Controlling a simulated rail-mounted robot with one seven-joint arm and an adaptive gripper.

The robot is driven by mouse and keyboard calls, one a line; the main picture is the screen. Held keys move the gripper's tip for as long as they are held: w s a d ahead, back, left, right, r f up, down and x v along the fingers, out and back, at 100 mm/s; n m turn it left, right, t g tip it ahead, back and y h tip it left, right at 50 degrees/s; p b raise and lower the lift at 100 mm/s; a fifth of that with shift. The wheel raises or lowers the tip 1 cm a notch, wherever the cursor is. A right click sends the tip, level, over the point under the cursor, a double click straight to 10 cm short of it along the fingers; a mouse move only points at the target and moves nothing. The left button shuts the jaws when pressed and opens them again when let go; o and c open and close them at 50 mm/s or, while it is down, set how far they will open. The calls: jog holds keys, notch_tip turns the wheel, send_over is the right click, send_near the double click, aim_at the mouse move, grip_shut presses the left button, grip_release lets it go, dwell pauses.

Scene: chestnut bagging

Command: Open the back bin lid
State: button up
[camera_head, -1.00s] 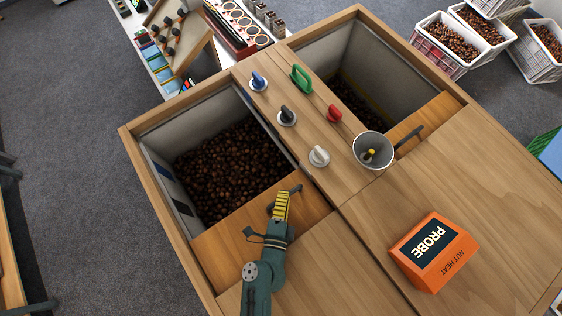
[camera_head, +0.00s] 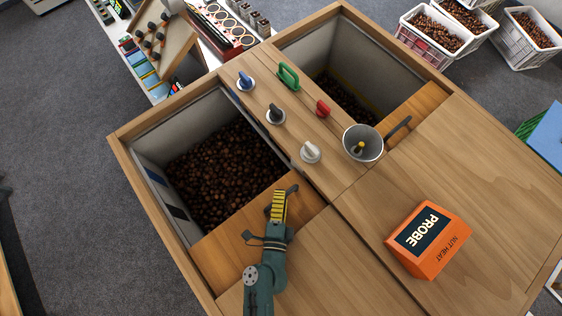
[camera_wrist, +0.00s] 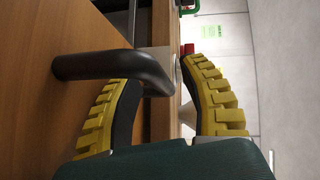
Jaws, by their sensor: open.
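Two chestnut bins are set in a wooden counter (camera_head: 440,150), both with their mouths uncovered over much of their length. The left bin has a wooden lid (camera_head: 222,250) with a dark bar handle (camera_head: 292,188); the right bin has a wooden lid (camera_head: 425,103) with a dark handle (camera_head: 398,128). I cannot tell which is the back one. My gripper (camera_head: 279,206), with yellow ribbed fingers, is open at the left lid's handle. In the wrist view the handle (camera_wrist: 115,65) reaches from the wood into the gap between my fingertips (camera_wrist: 165,90). Firm contact is not visible.
Several knobs and a green handle (camera_head: 288,76) stand on the strip between the bins. A metal cup (camera_head: 363,143) is near the right lid, and an orange probe box (camera_head: 430,238) sits on the counter. White crates of chestnuts (camera_head: 430,33) stand on the floor beyond.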

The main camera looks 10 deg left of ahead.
jog(key=s, duration=0.4)
jog(key=s+r, duration=0.1)
jog(key=s, duration=0.3)
jog(key=s+d, duration=0.1)
jog(key=s, duration=0.2)
jog(key=shift+s+d+r, duration=0.1)
jog(key=shift+s+r, duration=0.25)
jog(key=shift+s, duration=0.05)
